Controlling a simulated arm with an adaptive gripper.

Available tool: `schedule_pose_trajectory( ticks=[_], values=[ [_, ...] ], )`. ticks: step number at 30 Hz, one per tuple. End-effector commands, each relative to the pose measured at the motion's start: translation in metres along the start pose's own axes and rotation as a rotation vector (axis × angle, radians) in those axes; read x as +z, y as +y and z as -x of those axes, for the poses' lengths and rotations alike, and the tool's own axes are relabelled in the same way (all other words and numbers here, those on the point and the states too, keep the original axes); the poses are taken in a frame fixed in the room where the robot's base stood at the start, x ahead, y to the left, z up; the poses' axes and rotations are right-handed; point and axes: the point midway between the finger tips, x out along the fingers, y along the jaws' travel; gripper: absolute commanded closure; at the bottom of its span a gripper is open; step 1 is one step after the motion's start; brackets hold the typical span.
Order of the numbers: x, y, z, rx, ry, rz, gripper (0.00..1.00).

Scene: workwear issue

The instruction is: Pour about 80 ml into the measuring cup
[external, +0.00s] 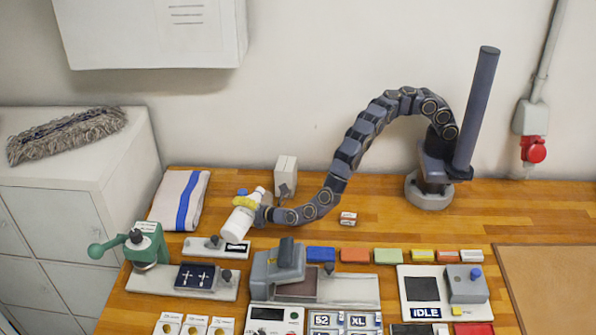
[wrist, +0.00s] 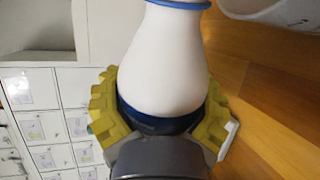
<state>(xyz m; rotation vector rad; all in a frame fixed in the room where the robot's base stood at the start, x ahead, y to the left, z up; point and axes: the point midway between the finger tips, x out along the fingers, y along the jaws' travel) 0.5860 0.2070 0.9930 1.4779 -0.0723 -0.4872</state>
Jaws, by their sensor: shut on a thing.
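My gripper (external: 246,203) has yellow finger pads and is at the back left of the bench. It is shut on a white bottle (external: 239,222), which leans in the external view with its lower end toward the front left. In the wrist view the bottle (wrist: 165,65) sits between the yellow pads of my gripper (wrist: 160,122), with a dark blue band at the pads and a blue rim at the top edge. A pale curved object with faint marks (wrist: 276,9) is partly in view at top right; I cannot tell whether it is the measuring cup. No liquid stream is visible.
A folded striped towel (external: 172,203) lies left of the bottle, and a white box (external: 286,174) stands behind right. A green press (external: 140,245) and a grey machine (external: 278,268) stand in front.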

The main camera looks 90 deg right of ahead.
Motion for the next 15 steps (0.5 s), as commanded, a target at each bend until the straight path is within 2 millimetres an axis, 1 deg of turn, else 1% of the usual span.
schedule_pose_trajectory(
  ticks=[15],
  values=[
    [0.0007, 0.0050, 0.0005, 0.003, 0.009, -0.042, 0.71]
  ],
)
